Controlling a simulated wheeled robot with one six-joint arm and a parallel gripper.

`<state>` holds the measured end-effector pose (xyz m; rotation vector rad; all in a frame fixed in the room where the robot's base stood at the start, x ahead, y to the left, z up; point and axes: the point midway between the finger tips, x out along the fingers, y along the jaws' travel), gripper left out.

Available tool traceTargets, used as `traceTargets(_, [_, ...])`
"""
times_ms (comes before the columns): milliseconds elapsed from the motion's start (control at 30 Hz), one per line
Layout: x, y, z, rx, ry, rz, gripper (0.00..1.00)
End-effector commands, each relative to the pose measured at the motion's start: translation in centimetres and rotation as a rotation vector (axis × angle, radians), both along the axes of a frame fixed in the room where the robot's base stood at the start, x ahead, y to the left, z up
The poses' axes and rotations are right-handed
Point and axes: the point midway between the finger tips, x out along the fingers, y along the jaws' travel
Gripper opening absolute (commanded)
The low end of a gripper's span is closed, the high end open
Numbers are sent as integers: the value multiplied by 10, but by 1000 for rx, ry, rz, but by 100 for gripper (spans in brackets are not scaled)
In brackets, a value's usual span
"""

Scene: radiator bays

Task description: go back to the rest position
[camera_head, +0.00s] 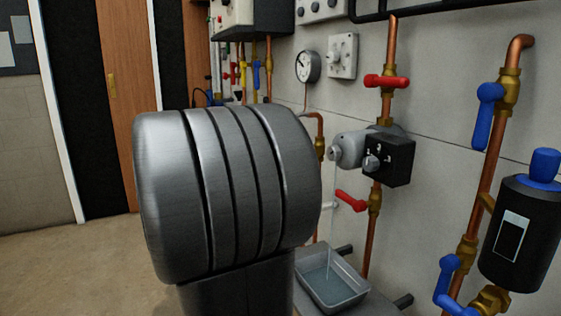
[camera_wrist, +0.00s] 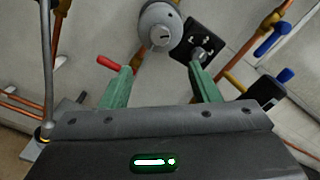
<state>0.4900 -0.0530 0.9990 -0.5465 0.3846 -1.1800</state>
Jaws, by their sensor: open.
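My gripper (camera_wrist: 160,82) shows in the wrist view with two green fingers spread apart and nothing between them. Beyond the fingers is a grey round pump body (camera_wrist: 159,24) with a black control box (camera_wrist: 200,42) beside it. A red lever handle (camera_wrist: 109,63) shows near the left fingertip; I cannot tell whether they touch. In the head view a large part of my arm fills the middle and hides my gripper. The pump's black box (camera_head: 388,160) shows there to the right of my arm, on a copper pipe.
A grey tray (camera_head: 358,297) with liquid stands low by the wall. Red valve levers (camera_head: 387,81) (camera_head: 350,201), blue levers (camera_head: 487,112) and a black canister (camera_head: 522,235) stick out from the wall. A pressure gauge (camera_head: 308,66) hangs above. Open floor (camera_head: 75,270) lies left.

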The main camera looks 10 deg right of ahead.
Motion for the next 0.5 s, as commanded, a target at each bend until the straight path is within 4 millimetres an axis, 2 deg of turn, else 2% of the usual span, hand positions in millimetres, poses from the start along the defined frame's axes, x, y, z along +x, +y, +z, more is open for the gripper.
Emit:
traceTargets(333, [1,-2,0,0,0,-1,55])
traceTargets(500, [6,-17,-1,0,0,-4,55])
